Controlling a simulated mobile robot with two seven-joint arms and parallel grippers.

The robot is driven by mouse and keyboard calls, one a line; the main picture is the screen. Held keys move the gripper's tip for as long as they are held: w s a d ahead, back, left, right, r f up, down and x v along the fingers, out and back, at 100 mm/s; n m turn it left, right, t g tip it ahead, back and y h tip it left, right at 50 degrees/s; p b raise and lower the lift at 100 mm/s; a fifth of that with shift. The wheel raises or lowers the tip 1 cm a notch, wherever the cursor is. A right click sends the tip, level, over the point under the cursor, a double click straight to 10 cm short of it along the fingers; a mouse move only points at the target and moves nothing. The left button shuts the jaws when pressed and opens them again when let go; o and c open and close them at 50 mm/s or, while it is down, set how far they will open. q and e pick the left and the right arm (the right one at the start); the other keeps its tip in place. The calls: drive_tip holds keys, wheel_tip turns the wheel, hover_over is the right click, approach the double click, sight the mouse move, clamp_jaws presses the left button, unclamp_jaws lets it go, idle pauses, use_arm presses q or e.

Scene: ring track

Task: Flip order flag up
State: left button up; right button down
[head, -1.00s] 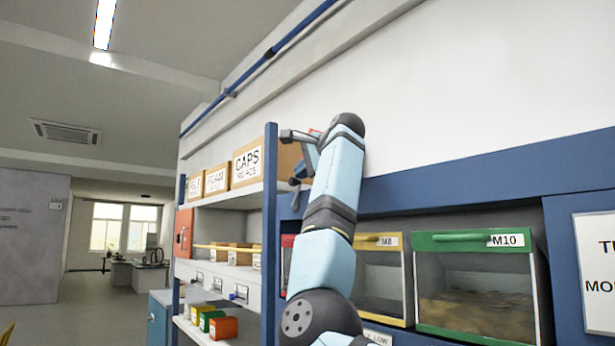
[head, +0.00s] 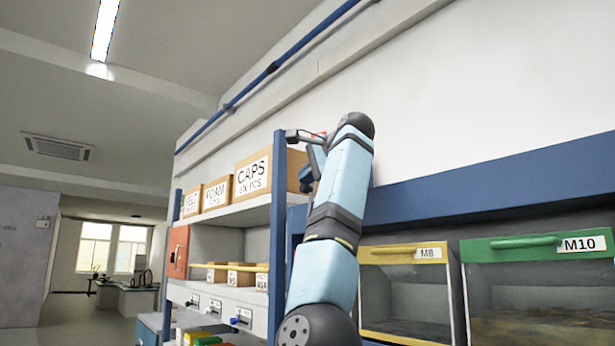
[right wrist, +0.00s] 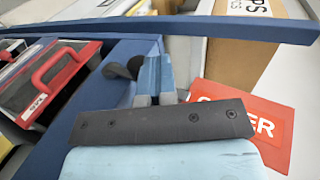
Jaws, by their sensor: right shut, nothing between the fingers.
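The order flag (right wrist: 268,122) is a red plate with white letters, partly hidden behind my right gripper's dark bracket in the right wrist view; only the end of its word, "ER", reads clearly. In the head view only a small red bit (head: 317,138) of it shows at the top of the blue shelf post, beside my right wrist. My right gripper (right wrist: 155,80) is shut and empty, close beside the flag; I cannot tell whether they touch. It is small and partly hidden in the head view (head: 308,172). My left gripper is not in view.
A blue post (head: 279,215) stands just left of my right arm. Cardboard boxes, one marked CAPS (head: 252,177), sit on the top shelf. Bins with a yellow lid (head: 385,256) and a green lid (head: 500,245) are at right. A red-framed bin (right wrist: 50,75) shows in the wrist view.

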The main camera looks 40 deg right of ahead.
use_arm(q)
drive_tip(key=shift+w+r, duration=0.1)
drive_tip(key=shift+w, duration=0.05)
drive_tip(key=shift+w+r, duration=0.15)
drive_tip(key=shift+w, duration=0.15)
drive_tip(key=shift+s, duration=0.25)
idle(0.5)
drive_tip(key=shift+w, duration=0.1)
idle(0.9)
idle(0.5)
